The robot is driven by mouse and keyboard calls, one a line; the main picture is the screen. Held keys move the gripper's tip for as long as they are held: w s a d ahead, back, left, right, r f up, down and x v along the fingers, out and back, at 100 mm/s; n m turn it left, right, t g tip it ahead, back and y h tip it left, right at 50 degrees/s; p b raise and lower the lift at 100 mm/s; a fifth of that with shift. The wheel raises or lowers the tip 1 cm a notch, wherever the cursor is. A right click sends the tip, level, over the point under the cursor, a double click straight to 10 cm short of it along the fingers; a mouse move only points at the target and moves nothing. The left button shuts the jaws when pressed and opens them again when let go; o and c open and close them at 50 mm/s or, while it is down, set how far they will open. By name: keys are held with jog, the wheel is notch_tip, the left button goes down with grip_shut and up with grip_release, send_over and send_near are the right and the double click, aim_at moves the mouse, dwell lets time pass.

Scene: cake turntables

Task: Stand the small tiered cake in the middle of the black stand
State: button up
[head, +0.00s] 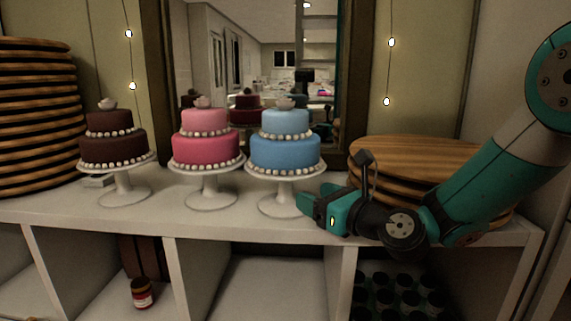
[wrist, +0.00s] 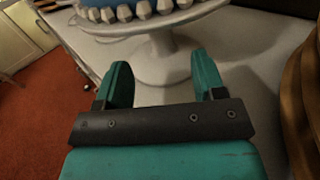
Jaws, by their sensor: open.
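Three two-tiered cakes with white beaded edges and small toppers stand upright on white pedestal stands in the head view: a dark brown cake (head: 112,147), a pink cake (head: 206,147) and a blue cake (head: 285,153). I see no black stand in either view. My gripper (head: 308,204) is open and empty, low beside the right of the blue cake's white stand (head: 281,204). In the wrist view my gripper (wrist: 160,66) points at that stand's foot (wrist: 160,64), with the stem (wrist: 160,42) ahead between the fingers. Only the blue cake's lower edge (wrist: 130,10) shows there.
Round wooden boards (head: 420,158) are stacked right of the cakes, behind my arm. A taller stack (head: 38,110) stands at the far left. A mirror (head: 258,70) is behind the cakes. The white shelf top (head: 150,222) has a narrow clear strip in front.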

aim_at(290, 185)
jog(key=x, duration=0.8)
jog(key=shift+a, duration=0.1)
jog(key=shift+r, duration=0.1)
jog(key=shift+r, duration=0.1)
grip_shut()
